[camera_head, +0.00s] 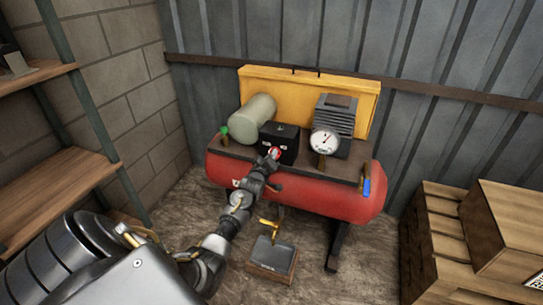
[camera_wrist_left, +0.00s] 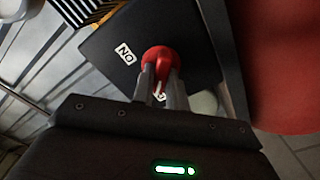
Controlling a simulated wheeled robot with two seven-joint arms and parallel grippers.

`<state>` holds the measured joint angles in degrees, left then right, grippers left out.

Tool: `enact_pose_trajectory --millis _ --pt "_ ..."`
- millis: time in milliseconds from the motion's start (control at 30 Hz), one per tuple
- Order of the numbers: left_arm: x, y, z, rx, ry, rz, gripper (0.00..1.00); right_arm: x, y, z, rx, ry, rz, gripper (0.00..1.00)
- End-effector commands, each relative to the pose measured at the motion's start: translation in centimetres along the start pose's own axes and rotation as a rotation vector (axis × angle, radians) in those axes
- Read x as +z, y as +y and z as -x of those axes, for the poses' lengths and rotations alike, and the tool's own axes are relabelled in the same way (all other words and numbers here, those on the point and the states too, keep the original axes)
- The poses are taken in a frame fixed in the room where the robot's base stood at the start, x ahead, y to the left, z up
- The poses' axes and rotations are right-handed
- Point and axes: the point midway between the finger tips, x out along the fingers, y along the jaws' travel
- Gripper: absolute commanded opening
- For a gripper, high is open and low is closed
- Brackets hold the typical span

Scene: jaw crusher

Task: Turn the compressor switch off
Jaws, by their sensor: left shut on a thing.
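The compressor (camera_head: 320,188) has a red tank and stands against the metal wall in the head view. Its black switch box (camera_head: 287,147) sits on top and carries a red knob (camera_head: 275,152). In the left wrist view the red knob (camera_wrist_left: 160,58) sits on the black box face (camera_wrist_left: 105,45), with a white "ON" label (camera_wrist_left: 125,53) beside it. A second label is partly hidden behind the fingers. My left gripper (camera_head: 270,160) is at the knob, and its fingers (camera_wrist_left: 161,82) are shut on it in the wrist view. My right gripper is not in view.
A pressure gauge (camera_head: 325,141) and a grey motor (camera_head: 337,115) stand right of the switch box. A small pedal-like block (camera_head: 271,256) lies on the floor in front. Wooden crates (camera_head: 475,235) are at right, wooden shelves (camera_head: 50,190) at left.

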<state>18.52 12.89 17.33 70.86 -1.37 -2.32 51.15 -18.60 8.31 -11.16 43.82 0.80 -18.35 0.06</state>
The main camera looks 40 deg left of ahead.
Motion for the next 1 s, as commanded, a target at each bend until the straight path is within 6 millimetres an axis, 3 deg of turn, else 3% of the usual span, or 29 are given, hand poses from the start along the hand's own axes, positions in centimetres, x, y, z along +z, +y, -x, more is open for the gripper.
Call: enact_pose_trajectory --millis 500,533,667,1000 --pt "0.14 -0.01 0.02 0.000 -0.003 0.018 0.00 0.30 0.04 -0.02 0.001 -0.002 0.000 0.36" --pt "0.14 -0.01 0.02 0.000 -0.003 0.018 0.17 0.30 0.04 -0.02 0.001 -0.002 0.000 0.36" --pt "0.10 -0.01 0.01 0.000 -0.002 0.018 0.34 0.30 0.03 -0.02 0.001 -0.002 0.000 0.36" --pt "0.04 -0.01 0.25 0.000 -0.001 0.017 0.36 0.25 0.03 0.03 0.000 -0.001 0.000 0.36"
